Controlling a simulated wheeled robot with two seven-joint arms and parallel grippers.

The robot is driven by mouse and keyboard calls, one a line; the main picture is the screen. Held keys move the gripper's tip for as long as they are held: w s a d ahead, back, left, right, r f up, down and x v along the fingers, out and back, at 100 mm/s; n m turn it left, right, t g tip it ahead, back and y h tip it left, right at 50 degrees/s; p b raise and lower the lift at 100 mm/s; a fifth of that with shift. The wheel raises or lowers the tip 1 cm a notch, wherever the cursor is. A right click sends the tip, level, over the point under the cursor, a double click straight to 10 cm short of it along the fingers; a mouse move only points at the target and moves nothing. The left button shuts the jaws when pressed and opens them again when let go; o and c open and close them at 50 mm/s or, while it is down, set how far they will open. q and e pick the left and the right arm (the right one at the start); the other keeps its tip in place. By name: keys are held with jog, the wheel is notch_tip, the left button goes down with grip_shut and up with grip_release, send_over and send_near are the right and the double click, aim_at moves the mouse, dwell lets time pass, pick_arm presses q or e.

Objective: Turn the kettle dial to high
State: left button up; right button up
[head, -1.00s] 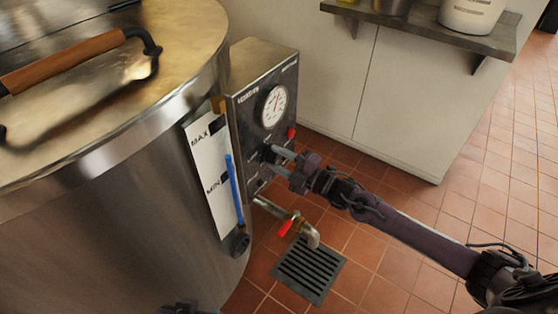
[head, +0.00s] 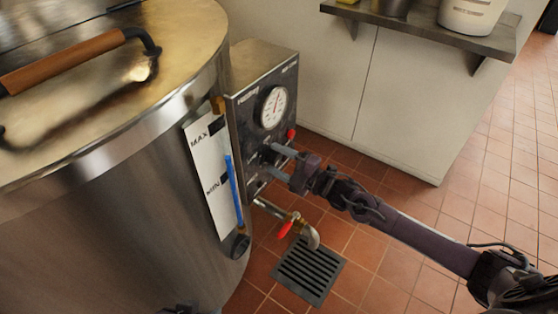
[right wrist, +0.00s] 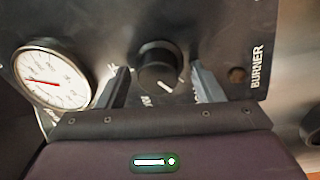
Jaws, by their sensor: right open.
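The kettle dial (right wrist: 158,65) is a round black knob with a white pointer line, on the dark face of the control box (head: 285,75). In the right wrist view it sits between my right gripper's two fingers (right wrist: 160,86), with a gap on each side. Its line points to the lower right, and the label below it is partly hidden. In the head view my right gripper (head: 271,158) is open at the box face, and the dial is hard to make out there. Only a dark bit of my left gripper (head: 188,309) shows at the bottom edge.
The large steel kettle (head: 110,230) with a wooden-handled lid (head: 60,62) fills the left. A gauge (head: 274,107) is above the dial. A red-handled tap (head: 287,227) is below, over a floor drain (head: 308,270). Open tiled floor lies to the right.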

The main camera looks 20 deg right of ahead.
jog(key=shift+s, duration=0.1)
pick_arm(q)
jog(key=shift+s+a+g+y+p, duration=0.2)
jog(key=shift+a+g+y+p, duration=0.25)
jog(key=shift+a+p, duration=0.4)
pick_arm(e)
jog(key=v, duration=0.7)
jog(key=shift+s+d, duration=0.2)
jog(key=shift+d, duration=0.1)
